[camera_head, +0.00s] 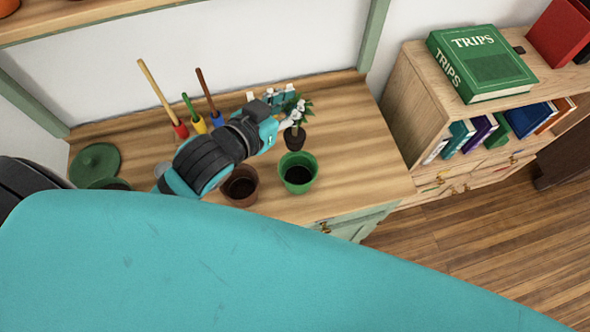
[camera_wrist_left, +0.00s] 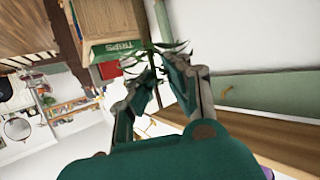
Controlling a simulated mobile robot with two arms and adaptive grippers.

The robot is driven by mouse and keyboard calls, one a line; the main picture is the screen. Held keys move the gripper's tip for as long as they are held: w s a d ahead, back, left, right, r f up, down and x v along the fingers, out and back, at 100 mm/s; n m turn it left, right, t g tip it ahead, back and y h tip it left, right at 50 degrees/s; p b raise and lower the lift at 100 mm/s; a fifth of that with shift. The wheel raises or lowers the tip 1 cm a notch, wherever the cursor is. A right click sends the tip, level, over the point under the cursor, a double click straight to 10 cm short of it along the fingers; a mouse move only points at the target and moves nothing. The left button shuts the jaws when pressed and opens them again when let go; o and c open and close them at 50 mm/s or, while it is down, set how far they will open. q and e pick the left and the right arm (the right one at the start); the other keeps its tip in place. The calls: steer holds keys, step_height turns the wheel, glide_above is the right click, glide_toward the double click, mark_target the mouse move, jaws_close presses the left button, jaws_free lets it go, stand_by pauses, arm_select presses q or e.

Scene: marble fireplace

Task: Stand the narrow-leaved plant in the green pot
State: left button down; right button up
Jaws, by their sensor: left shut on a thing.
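The narrow-leaved plant (camera_head: 295,138) has green leaves at the top and a dark root ball below. My left gripper (camera_head: 291,112) is shut on its upper part and holds it roughly upright. In the wrist view the leaves (camera_wrist_left: 151,50) stick out past the fingertips (camera_wrist_left: 162,76). The green pot (camera_head: 298,173) stands upright on the wooden worktop, open and with a dark inside. The root ball shows just beyond the pot's far rim, outside its opening in the picture. Its exact height above the worktop cannot be told. My right gripper is not in view.
A brown pot (camera_head: 240,186) stands left of the green pot, under my left arm. Several colour-handled tools (camera_head: 200,124) stand at the back. A green round lid-like piece (camera_head: 95,162) is at the left. The worktop (camera_head: 365,150) is clear to the right, beside a bookshelf (camera_head: 422,105).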

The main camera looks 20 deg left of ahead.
mark_target(295, 126)
arm_select(q)
step_height(295, 126, down, 11)
steer(key=s+d+m+h, duration=0.1)
steer(key=s, duration=0.1)
steer(key=shift+s+d+r+g+h, duration=0.2)
steer(key=shift+s+d+g+h, duration=0.1)
steer(key=shift+g+h, duration=0.1)
steer(key=shift+f, duration=0.1)
steer(key=c, duration=1.3)
jaws_free()
